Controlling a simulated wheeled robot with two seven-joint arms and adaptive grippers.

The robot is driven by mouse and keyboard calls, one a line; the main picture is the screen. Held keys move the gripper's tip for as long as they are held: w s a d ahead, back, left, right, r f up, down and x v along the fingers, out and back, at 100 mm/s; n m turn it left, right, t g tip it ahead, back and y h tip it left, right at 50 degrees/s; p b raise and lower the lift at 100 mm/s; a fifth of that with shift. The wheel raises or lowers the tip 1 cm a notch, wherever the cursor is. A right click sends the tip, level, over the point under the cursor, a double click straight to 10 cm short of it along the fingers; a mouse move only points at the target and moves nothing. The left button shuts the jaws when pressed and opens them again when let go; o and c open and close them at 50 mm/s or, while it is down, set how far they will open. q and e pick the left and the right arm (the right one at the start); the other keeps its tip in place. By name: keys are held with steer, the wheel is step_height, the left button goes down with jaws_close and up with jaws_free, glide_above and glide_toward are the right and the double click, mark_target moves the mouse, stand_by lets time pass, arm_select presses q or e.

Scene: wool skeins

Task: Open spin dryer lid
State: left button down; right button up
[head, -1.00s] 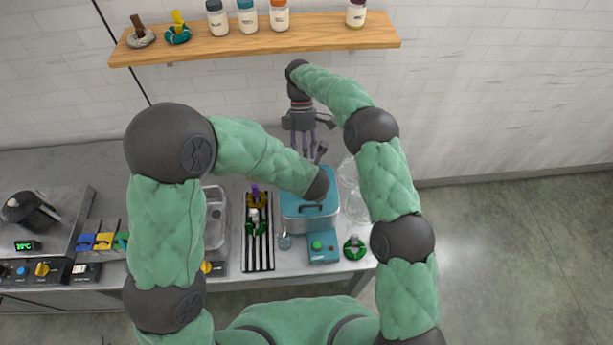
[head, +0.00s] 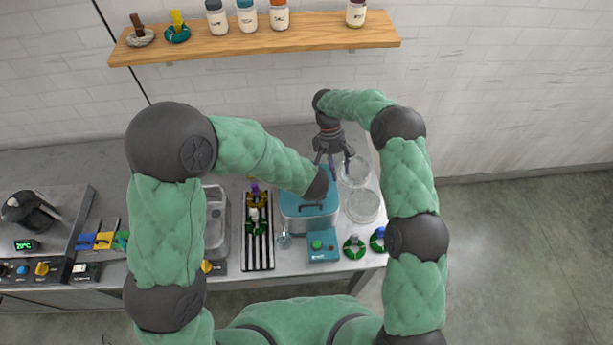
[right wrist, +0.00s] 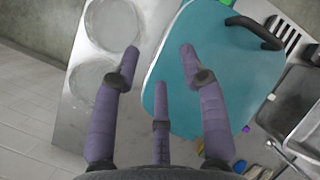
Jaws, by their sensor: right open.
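The spin dryer is a teal box with its teal lid (head: 322,178) lying closed on top. A dark bar handle (head: 312,207) sits at the lid's front edge; the right wrist view also shows this handle (right wrist: 258,30). My right gripper (head: 333,165) is open and empty at the dryer's back right. In the right wrist view two of its purple fingers appear over the lid (right wrist: 225,60) and one over the counter beside it. None is on the handle. My left arm's dark end covers part of the lid; its gripper is not visible.
Clear round dishes (head: 362,205) stand right of the dryer. A green control box (head: 322,245) is in front, with wool skeins (head: 354,247) beside it. A striped rack (head: 258,255) and a metal sink (head: 215,210) lie left. A wooden shelf (head: 330,32) with jars hangs behind.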

steer(key=s+d+f+m+t, duration=0.1)
steer(key=s+d+f+m, duration=0.45)
steer(key=s+f, duration=0.45)
arm_select(q)
steer(key=w+r+p, duration=0.3)
steer(key=w+r, duration=0.1)
steer(key=w, duration=0.1)
steer(key=shift+w+p, duration=0.2)
steer(key=shift+p, duration=0.15)
arm_select(e)
steer(key=s+a+m+t+y, duration=0.2)
steer(key=s+a+m+y, duration=0.1)
steer(key=s, duration=0.5)
steer(key=s+a+m+t+y, duration=0.2)
steer(key=s+a+m, duration=0.3)
steer(key=s+a, duration=0.3)
steer(key=shift+s+a+m+y, duration=0.35)
steer(key=shift+s+y, duration=0.15)
steer(key=shift+s, duration=0.1)
arm_select(q)
steer(key=shift+s+r, duration=0.1)
arm_select(e)
steer(key=shift+d, duration=0.1)
